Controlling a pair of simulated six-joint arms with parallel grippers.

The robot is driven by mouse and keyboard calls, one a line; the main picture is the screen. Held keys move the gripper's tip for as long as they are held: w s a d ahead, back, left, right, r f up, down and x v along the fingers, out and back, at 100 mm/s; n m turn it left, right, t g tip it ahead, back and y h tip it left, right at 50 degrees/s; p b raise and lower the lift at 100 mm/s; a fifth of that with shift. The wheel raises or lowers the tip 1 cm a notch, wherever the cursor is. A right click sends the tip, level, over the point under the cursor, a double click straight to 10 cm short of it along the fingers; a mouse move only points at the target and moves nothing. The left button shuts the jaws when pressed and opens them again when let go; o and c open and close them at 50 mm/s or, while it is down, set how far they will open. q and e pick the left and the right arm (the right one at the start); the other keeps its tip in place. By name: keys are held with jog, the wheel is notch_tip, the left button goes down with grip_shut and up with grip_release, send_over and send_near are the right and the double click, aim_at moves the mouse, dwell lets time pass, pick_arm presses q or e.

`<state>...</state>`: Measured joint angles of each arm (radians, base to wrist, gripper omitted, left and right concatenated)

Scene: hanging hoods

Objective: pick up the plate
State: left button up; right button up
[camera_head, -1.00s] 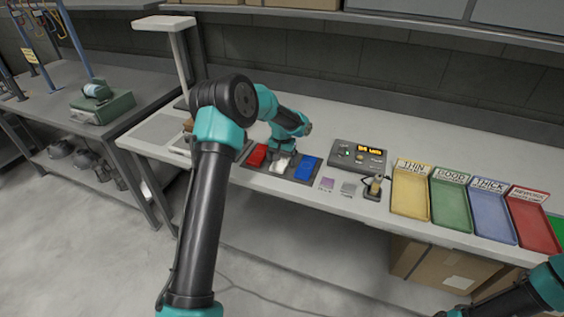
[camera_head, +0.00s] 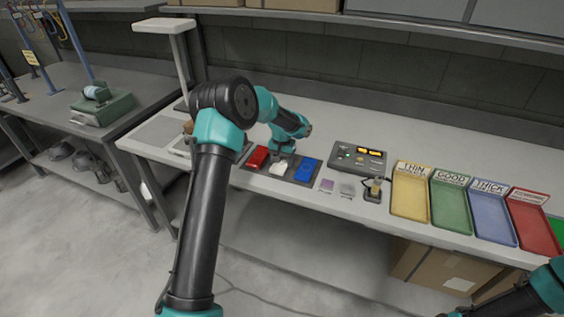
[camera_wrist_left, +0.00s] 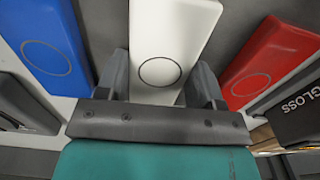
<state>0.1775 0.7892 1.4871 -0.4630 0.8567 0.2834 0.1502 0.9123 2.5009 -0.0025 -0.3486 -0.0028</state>
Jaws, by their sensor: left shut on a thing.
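A white plate (camera_head: 279,169) with rounded corners lies in the dark holder on the bench, between a red plate (camera_head: 257,157) and a blue plate (camera_head: 306,169). My left gripper (camera_head: 282,152) reaches down over the white plate. In the left wrist view the white plate (camera_wrist_left: 168,35), marked with a dark ring, lies between the two fingers of my left gripper (camera_wrist_left: 163,88), which is shut on it. The red plate (camera_wrist_left: 270,62) and blue plate (camera_wrist_left: 40,45) lie on either side. Whether the white plate is clear of the holder cannot be told. My right gripper is out of view.
A grey gauge box (camera_head: 357,158) with a lit display stands right of the holder, with a small probe stand (camera_head: 374,189) in front. Yellow (camera_head: 410,197), green (camera_head: 451,207), blue (camera_head: 488,214) and red (camera_head: 534,225) labelled trays line the right. A purple swatch (camera_head: 326,185) lies near the front edge.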

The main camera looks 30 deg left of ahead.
pick_arm(q)
jog(key=shift+r, duration=1.3)
jog(key=s+d+r, duration=0.2)
jog(key=s+d, duration=0.6)
jog(key=s, duration=0.5)
jog(key=shift+s+d+r, duration=0.2)
jog(key=shift+s, duration=0.15)
jog(key=w+d, duration=0.1)
jog(key=d, duration=0.3)
jog(key=w+d+r+m, duration=0.1)
jog(key=d, duration=0.3)
jog(key=w+d+m, duration=0.1)
jog(key=w+d, duration=0.1)
jog(key=d, duration=0.2)
jog(key=shift+r, duration=0.15)
jog(key=d+r+m, duration=0.1)
jog(key=d+m, duration=0.2)
jog(key=d, duration=1.1)
jog(key=shift+w+d+r, duration=0.25)
jog(key=shift+d+r, duration=0.05)
jog(key=shift+d, duration=0.1)
jog(key=shift+d, duration=0.1)
